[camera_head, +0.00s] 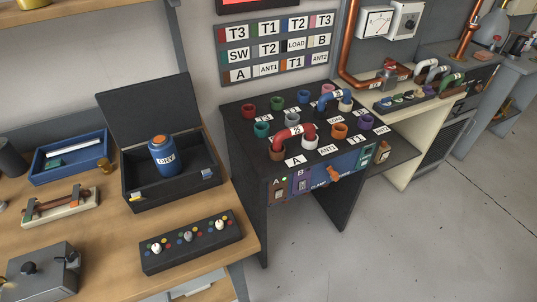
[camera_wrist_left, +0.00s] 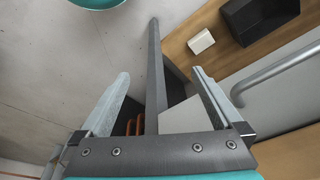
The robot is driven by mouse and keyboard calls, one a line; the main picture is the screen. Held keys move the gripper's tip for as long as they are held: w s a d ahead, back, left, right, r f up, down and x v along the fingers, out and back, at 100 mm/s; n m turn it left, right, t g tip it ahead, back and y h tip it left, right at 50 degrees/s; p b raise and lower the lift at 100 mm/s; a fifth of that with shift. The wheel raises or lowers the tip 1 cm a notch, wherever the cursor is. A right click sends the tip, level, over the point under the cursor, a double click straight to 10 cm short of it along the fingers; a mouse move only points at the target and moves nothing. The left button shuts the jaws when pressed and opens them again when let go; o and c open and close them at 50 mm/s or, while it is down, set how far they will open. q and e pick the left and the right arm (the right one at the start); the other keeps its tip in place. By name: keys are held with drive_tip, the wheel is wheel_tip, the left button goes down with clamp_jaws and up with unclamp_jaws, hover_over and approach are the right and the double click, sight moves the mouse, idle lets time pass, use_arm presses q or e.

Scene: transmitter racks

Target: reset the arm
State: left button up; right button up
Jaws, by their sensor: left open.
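My left gripper (camera_wrist_left: 161,76) shows only in the left wrist view. Its two pale grey fingers are spread wide apart, with nothing held between them. Behind the fingers are grey floor, a long dark grey upright edge and part of a wooden surface (camera_wrist_left: 198,22). Neither of my arms shows in the head view. My right gripper is in neither view.
In the head view, a wooden bench (camera_head: 100,225) at left bears an open black case (camera_head: 128,203) with a blue canister (camera_head: 163,157) and a black knob box (camera_head: 192,241). A dark patch console (camera_head: 240,122) stands mid-view. Floor (camera_head: 440,240) at right is clear.

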use_arm(q)
drive_tip(key=s+a+f+b, duration=0.1)
drive_tip(key=s+f+b, duration=0.1)
drive_tip(key=s+f, duration=0.3)
drive_tip(key=s+a+f+g+b, duration=0.1)
drive_tip(key=s+f+b, duration=0.2)
drive_tip(key=f, duration=1)
drive_tip(key=s+f+b, duration=0.3)
drive_tip(key=s+f, duration=0.5)
drive_tip(key=f, duration=0.2)
drive_tip(key=shift+s+a+g, duration=0.3)
drive_tip(key=shift+s+a, duration=0.1)
